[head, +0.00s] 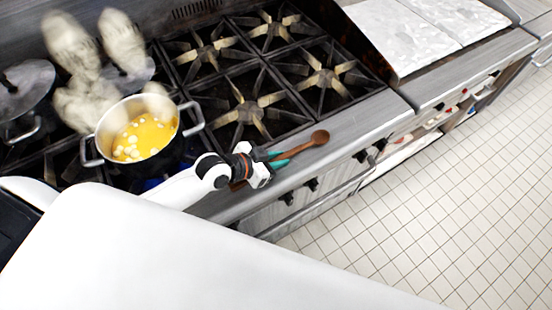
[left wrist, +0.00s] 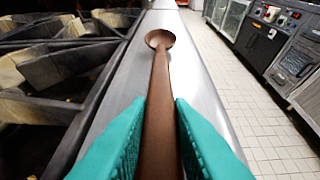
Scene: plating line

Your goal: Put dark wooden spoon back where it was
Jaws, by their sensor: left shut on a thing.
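The dark wooden spoon (head: 319,137) is over the stove's front steel ledge, its bowl pointing away from my left gripper (head: 279,158). The teal fingers are shut on its handle. In the left wrist view the spoon (left wrist: 160,80) runs lengthwise between the fingers (left wrist: 158,130), bowl at the far end, in line with the ledge (left wrist: 200,85). I cannot tell whether it touches the ledge. A pot (head: 189,119) of yellow liquid with pale pieces stands on the burners left of my gripper. My right gripper is not in view.
Empty burner grates (head: 243,112) lie behind the ledge. A dark lid (head: 27,85) is at the far left. Steam rises around the pot. A pale flat worktop (head: 405,38) is beyond the stove at the right. Knobs line the stove front, and the tiled floor (head: 440,200) is clear.

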